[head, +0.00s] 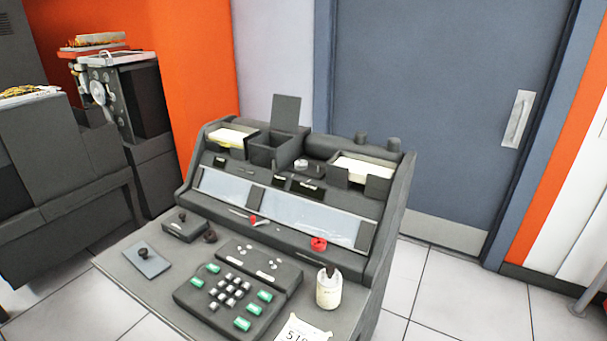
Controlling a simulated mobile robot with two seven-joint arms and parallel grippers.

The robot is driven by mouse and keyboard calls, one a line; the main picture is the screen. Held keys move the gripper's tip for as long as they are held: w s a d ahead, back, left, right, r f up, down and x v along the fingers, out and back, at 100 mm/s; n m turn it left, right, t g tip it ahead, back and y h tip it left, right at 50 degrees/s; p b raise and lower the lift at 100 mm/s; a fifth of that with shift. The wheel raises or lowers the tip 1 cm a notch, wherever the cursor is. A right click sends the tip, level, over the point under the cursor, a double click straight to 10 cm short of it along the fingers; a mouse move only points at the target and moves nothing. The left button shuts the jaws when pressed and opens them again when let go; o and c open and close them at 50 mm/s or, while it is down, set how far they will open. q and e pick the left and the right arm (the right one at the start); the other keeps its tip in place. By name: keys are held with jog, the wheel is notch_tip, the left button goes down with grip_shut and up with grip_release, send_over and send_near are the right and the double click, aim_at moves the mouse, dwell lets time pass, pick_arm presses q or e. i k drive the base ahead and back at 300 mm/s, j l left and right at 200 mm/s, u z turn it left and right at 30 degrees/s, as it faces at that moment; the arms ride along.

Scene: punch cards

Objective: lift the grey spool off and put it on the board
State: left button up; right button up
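I cannot surely tell which thing is the grey spool. A small dark round piece (210,236) sits on the console's desk, right of a dark block (184,228) with a knob on top. A flat blue-grey plate (153,268), which may be the board, lies at the desk's left front. A small dark knob-like piece (142,253) stands on it. A red spool-like ring (318,243) is on the sloped panel at right. Neither of my grippers is in view.
The grey console (392,232) has a raised back with card trays. A keypad (226,296) fills the desk's middle. A white jar (328,291) with a dark top stands at right, near a printed paper (303,331). Dark machines (62,187) stand at left.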

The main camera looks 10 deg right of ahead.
aim_at(298, 166)
jog(key=k+u, duration=0.1)
jog(key=k, duration=0.75)
jog(key=k+u, duration=0.1)
jog(key=u, duration=1.25)
jog(key=l+u, duration=0.2)
jog(key=u, duration=0.25)
jog(key=l+u, duration=0.2)
jog(key=u, duration=0.2)
jog(key=k+l, duration=0.1)
jog(key=l, duration=0.25)
jog(key=k+l, duration=0.15)
jog(key=l, duration=0.25)
jog(key=k+l, duration=0.1)
jog(key=l, duration=0.25)
jog(key=k+l, duration=0.15)
jog(key=l, duration=0.2)
jog(key=k+l, duration=0.1)
jog(key=l, duration=0.3)
jog(key=k+l, duration=0.15)
jog(key=l, duration=0.2)
jog(key=k+l, duration=0.1)
jog(key=l, duration=0.3)
